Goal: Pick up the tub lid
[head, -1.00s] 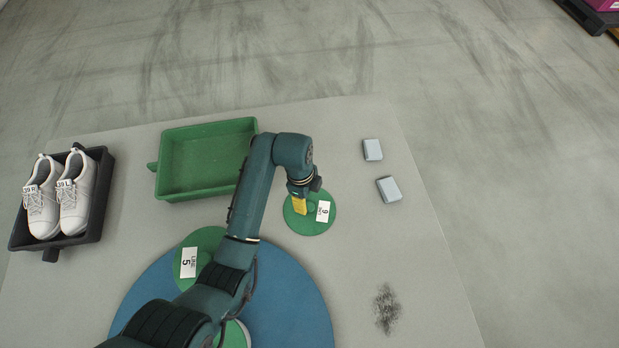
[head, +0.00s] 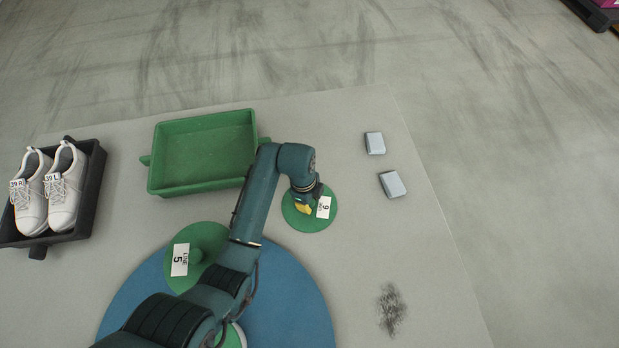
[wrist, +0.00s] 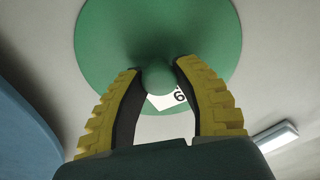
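A round green lid (head: 295,218) with a white label reading 9 lies flat on the grey surface right of my arm. In the wrist view, the lid (wrist: 100,45) has a round central knob (wrist: 158,77). My gripper (wrist: 158,68) has yellow ridged fingers, open, with one fingertip on each side of the knob. They are close to it, and I cannot tell whether they touch it. In the head view my gripper (head: 304,209) is over the lid and hides part of it. A second green lid (head: 210,236), labelled LINE 5, lies on a blue disc, partly behind my arm.
An empty green tub (head: 204,150) stands behind my arm. A dark tray (head: 92,190) with white shoes (head: 66,190) is at far left. Two small grey blocks (head: 374,143) (head: 392,184) lie right of the lid. The blue disc (head: 295,300) fills the front. A dark smudge marks the mat (head: 430,290).

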